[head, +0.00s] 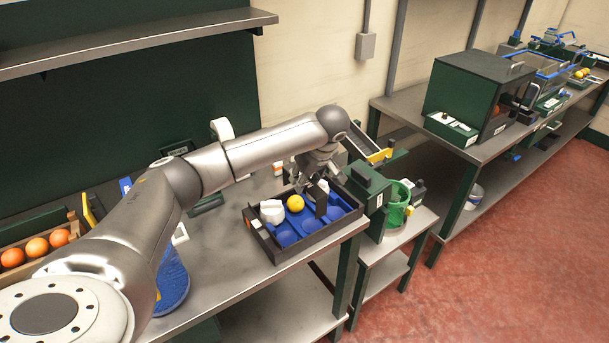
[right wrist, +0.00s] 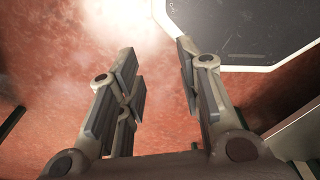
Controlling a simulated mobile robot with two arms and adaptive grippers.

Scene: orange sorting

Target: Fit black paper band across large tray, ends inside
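The large tray (head: 284,258) is a dark, shallow box with blue cupped inserts, near the front edge of the metal table. A yellow ball (head: 295,203) sits in one cup. A white piece (head: 271,211) is at the tray's left end. A black strip (head: 321,203), probably the paper band, stands upright over the tray's right half; its lower end is among the cups. My left gripper (head: 315,182) is directly above it, touching or nearly so; its grip is unclear at this size. My right gripper (right wrist: 160,100) is open and empty above the red floor.
A green box (head: 370,200) and green basket (head: 397,203) stand right of the tray. An orange crate (head: 40,246) is at far left, beyond my left arm. A yellow-ended chute (head: 378,156) is behind. A dark cabinet (head: 470,95) stands on the right bench.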

